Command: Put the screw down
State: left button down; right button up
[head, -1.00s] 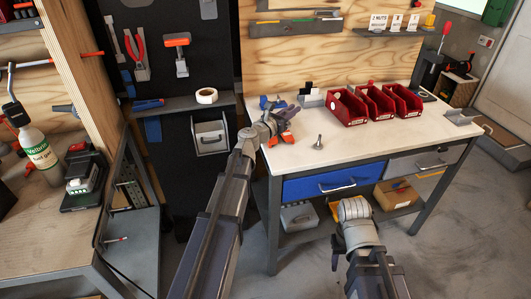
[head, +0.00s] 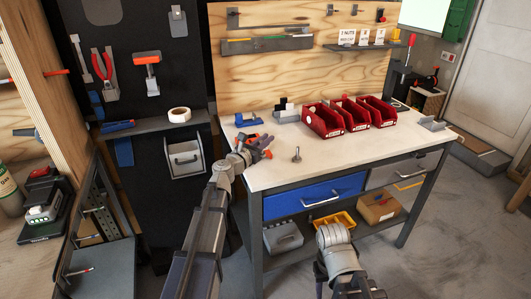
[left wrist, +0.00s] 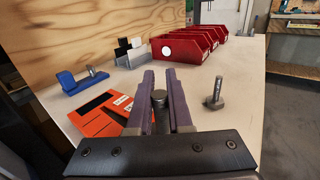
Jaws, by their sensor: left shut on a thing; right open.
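My left gripper (head: 260,150) is over the left front part of the white worktop (head: 340,150). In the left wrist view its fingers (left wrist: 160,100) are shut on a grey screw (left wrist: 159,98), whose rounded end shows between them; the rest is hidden. A second grey screw (left wrist: 214,93) stands on its head on the worktop, right of the fingers and apart from them; it also shows in the head view (head: 296,155). An orange and black flat piece (left wrist: 103,114) lies left of the fingers. My right gripper (head: 320,275) is open, low in front of the bench, mostly hidden behind its wrist.
Red bins (head: 323,119) stand in a row along the back of the worktop. A blue holder (left wrist: 80,81) and a grey block holder (left wrist: 132,54) stand behind the gripper. The worktop's front middle and right are mostly clear. A blue drawer (head: 314,196) is below.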

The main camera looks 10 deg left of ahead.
pick_arm(q)
jog(key=shift+f+b, duration=1.7)
jog(key=shift+f, duration=0.1)
jog(key=shift+f, duration=0.2)
jog(key=c, duration=0.8)
grip_release()
jog(key=shift+c, duration=0.2)
jog(key=shift+r, duration=0.2)
jog(key=shift+s+a, duration=0.1)
jog(key=shift+s, duration=0.2)
jog(key=v, duration=1.1)
jog(key=shift+s, duration=0.2)
jog(key=shift+r, duration=0.1)
